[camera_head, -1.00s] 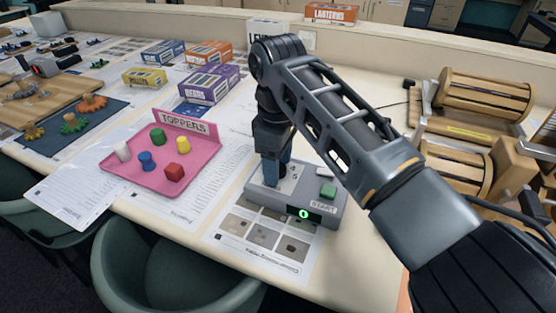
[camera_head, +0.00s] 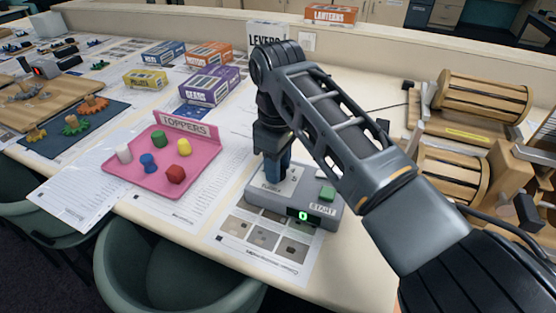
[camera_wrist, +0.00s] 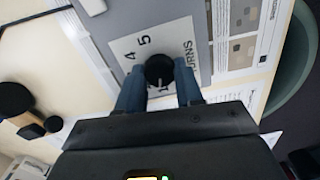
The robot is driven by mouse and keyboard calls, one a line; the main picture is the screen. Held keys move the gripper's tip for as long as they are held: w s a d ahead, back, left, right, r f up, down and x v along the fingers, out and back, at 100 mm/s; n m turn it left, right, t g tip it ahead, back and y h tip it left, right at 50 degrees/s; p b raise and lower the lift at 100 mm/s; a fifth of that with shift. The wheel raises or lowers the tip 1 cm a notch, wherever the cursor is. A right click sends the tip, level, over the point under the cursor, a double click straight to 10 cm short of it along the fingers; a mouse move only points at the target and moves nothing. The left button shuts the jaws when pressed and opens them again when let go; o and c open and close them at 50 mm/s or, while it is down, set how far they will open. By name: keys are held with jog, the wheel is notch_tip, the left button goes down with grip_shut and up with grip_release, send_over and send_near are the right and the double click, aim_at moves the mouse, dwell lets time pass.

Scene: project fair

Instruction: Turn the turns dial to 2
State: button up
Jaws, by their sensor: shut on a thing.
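The black turns dial (camera_wrist: 159,70) sits on a white plate (camera_wrist: 130,48) marked TURNS, with 4 and 5 readable beside it in the wrist view. The other numbers are hidden or unclear. A short white pointer mark shows on the dial's lower part, toward my gripper's body. My gripper (camera_wrist: 159,88) is shut on the dial, one blue finger on each side. In the head view, my gripper (camera_head: 276,182) points down onto the grey control box (camera_head: 262,198) and hides the dial.
A pink TOPPERS tray (camera_head: 128,176) with several coloured pieces stands left of the box. Coloured cartons (camera_head: 211,86) stand behind it. Wooden drum machinery (camera_head: 482,98) is at the right. Printed sheets (camera_head: 265,250) lie under and in front of the box.

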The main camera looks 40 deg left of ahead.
jog(key=m+p, duration=0.2)
jog(key=m, duration=0.1)
jog(key=shift+r+m+p, duration=0.15)
jog(key=shift+m+p, duration=0.7)
jog(key=shift+m, duration=0.85)
jog(key=o, duration=1)
jog(key=shift+o, duration=0.2)
jog(key=shift+r+b, duration=0.65)
jog(key=shift+r, duration=3.15)
